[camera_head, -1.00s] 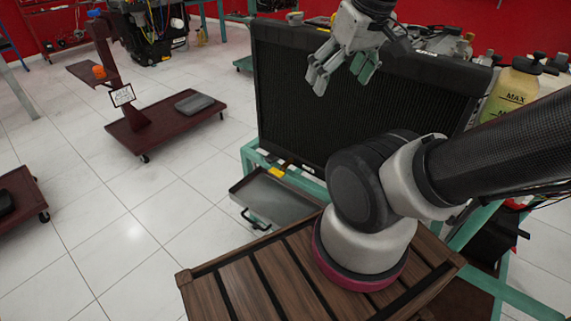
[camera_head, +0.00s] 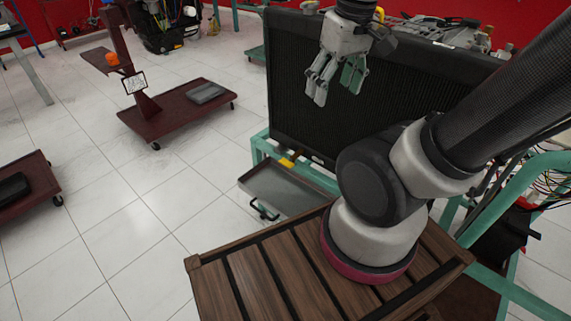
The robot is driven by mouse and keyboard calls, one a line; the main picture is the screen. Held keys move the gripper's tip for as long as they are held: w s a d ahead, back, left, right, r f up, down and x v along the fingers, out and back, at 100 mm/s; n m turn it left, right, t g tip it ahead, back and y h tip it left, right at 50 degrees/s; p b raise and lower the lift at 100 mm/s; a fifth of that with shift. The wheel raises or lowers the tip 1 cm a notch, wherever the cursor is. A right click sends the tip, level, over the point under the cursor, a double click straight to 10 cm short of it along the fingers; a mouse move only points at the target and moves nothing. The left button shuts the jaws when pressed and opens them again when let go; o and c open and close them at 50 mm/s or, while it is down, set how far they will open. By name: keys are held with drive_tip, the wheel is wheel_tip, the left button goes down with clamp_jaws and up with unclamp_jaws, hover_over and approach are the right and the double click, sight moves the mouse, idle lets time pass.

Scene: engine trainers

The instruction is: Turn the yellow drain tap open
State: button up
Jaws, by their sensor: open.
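The yellow drain tap (camera_head: 287,163) is a small yellow piece at the lower left of the black radiator (camera_head: 300,110), just above the grey metal tray. Its exact handle angle is too small to tell. My gripper (camera_head: 333,90) is open and empty, with its fingers pointing down, in front of the upper part of the radiator. It is above and to the right of the tap and apart from it.
The grey drip tray (camera_head: 290,193) sticks out below the tap from the green frame (camera_head: 262,150). A wooden slatted surface (camera_head: 240,290) lies in the foreground beneath my arm. A dark red trolley (camera_head: 175,122) stands at the left, with open tiled floor between.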

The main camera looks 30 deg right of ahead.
drive_tip(key=w+a+f+n+g+h, duration=0.2)
drive_tip(key=w+f+g, duration=0.15)
drive_tip(key=f, duration=0.35)
drive_tip(key=n+t+h, duration=0.9)
drive_tip(key=n+h, duration=0.6)
drive_tip(key=n, duration=0.4)
approach(284, 164)
drive_tip(key=x, duration=0.3)
drive_tip(key=shift+w+d+g, duration=0.25)
drive_tip(key=shift+w+d, duration=0.1)
drive_tip(key=shift+d, duration=0.15)
drive_tip(key=x, duration=0.7)
